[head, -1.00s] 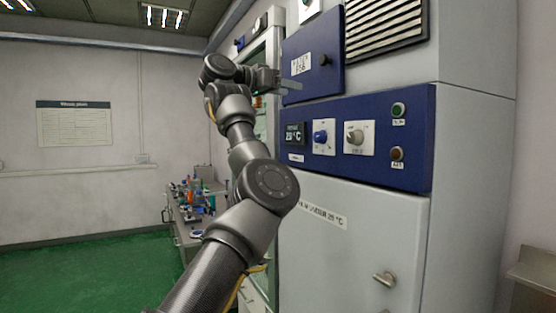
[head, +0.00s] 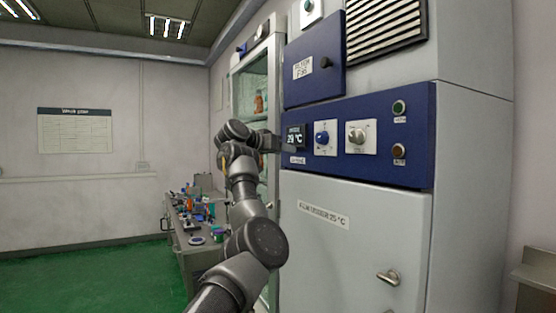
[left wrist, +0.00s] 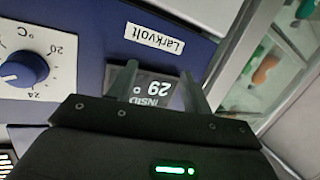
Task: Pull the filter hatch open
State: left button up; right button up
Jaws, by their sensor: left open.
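The filter hatch (head: 312,85) is a dark blue panel with a white label (head: 303,68) and a small black knob (head: 326,62). It sits on the upper front of the grey cabinet and looks shut or nearly so. My left gripper (head: 286,146) is below the hatch, in front of the left end of the blue control panel (head: 413,165), beside the temperature display (head: 295,137). In the left wrist view its two fingers (left wrist: 160,85) are apart and empty, with the display (left wrist: 155,88) between them in the picture. My right gripper is not in view.
Two knobs, a blue one (head: 322,138) and a pale one (head: 357,136), sit right of the display. The lower door (head: 350,255) has a metal handle (head: 388,278). A glass-fronted cabinet (head: 256,80) and a cluttered bench (head: 190,255) stand to the left.

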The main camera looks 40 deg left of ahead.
pick_arm(q)
jog(key=shift+w+a+f, duration=0.1)
jog(key=shift+a+f, duration=0.15)
jog(key=shift+f, duration=0.25)
jog(key=shift+w+a+f, duration=0.1)
jog(key=shift+a+f, duration=0.15)
jog(key=shift+f, duration=0.2)
